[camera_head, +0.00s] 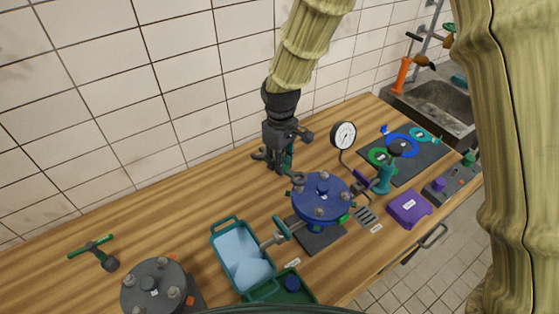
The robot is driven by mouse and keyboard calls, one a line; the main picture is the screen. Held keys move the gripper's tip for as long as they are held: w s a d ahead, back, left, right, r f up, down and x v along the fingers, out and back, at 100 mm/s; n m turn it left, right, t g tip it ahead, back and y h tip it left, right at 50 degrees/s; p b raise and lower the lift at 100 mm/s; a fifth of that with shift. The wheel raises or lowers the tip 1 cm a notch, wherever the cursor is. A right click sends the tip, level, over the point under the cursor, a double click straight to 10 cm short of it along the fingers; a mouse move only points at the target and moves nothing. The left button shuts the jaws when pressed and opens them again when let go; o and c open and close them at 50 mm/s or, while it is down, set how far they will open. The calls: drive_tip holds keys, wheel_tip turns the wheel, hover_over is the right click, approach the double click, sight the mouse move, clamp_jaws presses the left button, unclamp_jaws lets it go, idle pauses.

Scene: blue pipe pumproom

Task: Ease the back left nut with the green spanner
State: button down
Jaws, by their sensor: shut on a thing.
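The blue round flange cover (316,200) stands on a dark plate, with several grey nuts around its rim. The back left nut (298,190) sits at the rim's edge nearest my gripper. My gripper (284,158) hangs upright just behind and left of the cover, shut on the green spanner (289,160). Only a little of the spanner's dark green part shows beneath the fingers. A grey open-jawed end (296,178) shows close to the back left nut; I cannot tell whether it is around the nut or only above it.
A pressure gauge (343,135) and a teal valve (384,180) stand right of the cover. A purple box (408,208) lies right. The bench behind left is clear.

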drive_tip(key=shift+w+f, duration=0.2)
drive_tip(key=shift+f, duration=0.05)
drive_tip(key=shift+s+b, duration=0.15)
drive_tip(key=shift+b, duration=0.15)
drive_tip(key=shift+s+f+b, duration=0.15)
drive_tip(key=shift+f+b, duration=0.35)
drive_tip(key=shift+f, duration=0.1)
drive_tip(key=shift+s+f+b, duration=0.15)
drive_tip(key=shift+f+b, duration=0.35)
drive_tip(key=shift+f, duration=0.05)
drive_tip(key=shift+s+f, duration=0.1)
drive_tip(key=shift+s, duration=0.3)
drive_tip(key=s+d+n+p, duration=0.2)
drive_tip(key=s+n+p, duration=0.4)
drive_tip(key=n, duration=1.5)
drive_tip(key=shift+s+d, duration=0.35)
drive_tip(key=shift+s, duration=1.95)
